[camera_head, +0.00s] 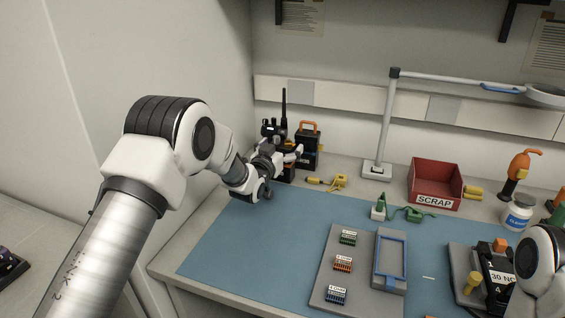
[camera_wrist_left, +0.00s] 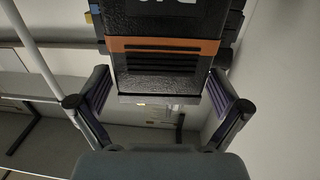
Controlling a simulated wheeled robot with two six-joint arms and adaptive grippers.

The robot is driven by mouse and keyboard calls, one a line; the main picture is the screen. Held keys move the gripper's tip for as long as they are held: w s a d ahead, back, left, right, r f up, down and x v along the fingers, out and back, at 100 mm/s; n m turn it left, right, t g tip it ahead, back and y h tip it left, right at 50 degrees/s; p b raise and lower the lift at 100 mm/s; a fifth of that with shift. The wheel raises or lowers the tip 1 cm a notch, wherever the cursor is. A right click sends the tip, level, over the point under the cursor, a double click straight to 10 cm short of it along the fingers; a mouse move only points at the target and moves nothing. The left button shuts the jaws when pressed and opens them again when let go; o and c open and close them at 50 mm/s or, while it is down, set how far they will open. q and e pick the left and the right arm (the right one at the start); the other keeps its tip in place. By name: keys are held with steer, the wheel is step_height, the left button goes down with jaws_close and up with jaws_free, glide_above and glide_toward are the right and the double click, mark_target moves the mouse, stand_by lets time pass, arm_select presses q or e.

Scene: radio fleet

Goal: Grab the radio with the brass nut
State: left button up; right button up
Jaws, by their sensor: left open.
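A black radio (camera_head: 270,130) with an upright antenna stands at the back left of the bench, partly hidden by my left gripper (camera_head: 284,160). In the left wrist view, a black body with an orange band and a ribbed grille (camera_wrist_left: 163,68) fills the space ahead. The left gripper is open, with one finger on each side of that body and gaps on both sides. No brass nut can be made out in either view. Of my right arm, only a white and black link shows at the lower right; its gripper is not seen.
A black unit with an orange handle (camera_head: 309,148) stands close right of the radio. A yellow tool (camera_head: 338,182), lamp base (camera_head: 376,171) and red SCRAP bin (camera_head: 434,184) line the back. A grey board (camera_head: 325,270) holds terminal blocks. The blue mat's left part (camera_head: 245,240) is clear.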

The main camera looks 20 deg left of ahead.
arm_select(q)
steer(key=shift+r, duration=0.1)
steer(key=c, duration=1.9)
steer(key=shift+r, duration=0.15)
